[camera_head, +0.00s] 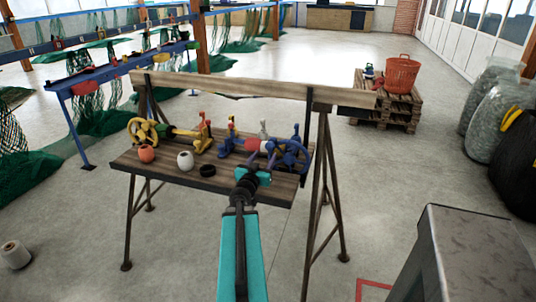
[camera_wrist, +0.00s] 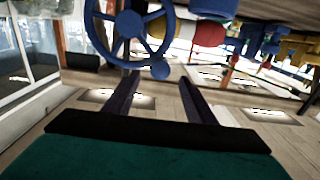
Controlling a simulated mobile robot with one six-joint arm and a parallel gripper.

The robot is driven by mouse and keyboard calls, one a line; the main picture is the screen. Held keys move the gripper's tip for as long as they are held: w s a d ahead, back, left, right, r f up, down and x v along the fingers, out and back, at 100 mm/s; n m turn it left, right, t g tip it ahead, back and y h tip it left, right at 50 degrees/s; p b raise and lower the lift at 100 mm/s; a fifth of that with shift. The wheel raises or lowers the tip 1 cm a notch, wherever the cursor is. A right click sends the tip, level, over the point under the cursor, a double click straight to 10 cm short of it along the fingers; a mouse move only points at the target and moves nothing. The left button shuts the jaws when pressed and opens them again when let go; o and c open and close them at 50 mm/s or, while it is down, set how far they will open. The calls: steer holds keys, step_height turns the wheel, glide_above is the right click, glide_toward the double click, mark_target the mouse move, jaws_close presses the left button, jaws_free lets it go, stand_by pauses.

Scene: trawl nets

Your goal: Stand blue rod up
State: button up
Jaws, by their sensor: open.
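A blue hand wheel (camera_head: 290,154) stands at the right end of the wooden bench, with a blue upright beside it. A second blue upright stand (camera_head: 230,132) is further left. I cannot clearly tell which blue part is the rod. My gripper (camera_head: 261,160) is over the bench's right front part, just before the wheel. In the wrist view the blue wheel (camera_wrist: 130,22) and its knob (camera_wrist: 160,70) show close beyond the fingertips. My gripper (camera_wrist: 157,82) is open with nothing between its fingers. It seems apart from the wheel.
The bench (camera_head: 139,160) also holds a yellow wheel (camera_head: 142,132), yellow stand (camera_head: 203,133), orange pot (camera_head: 147,153), white pot (camera_head: 185,160), black ring (camera_head: 207,171) and red float (camera_head: 252,144). A wooden beam (camera_head: 240,88) runs behind. A pallet (camera_head: 385,115) with an orange basket (camera_head: 402,74) stands back right.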

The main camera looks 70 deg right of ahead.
mark_target(270, 147)
steer(key=shift+w+d, duration=0.2)
steer(key=shift+d, duration=3.1)
jaws_close()
steer(key=shift+a+f, duration=0.1)
steer(key=shift+a, duration=0.05)
steer(key=shift+s, duration=0.1)
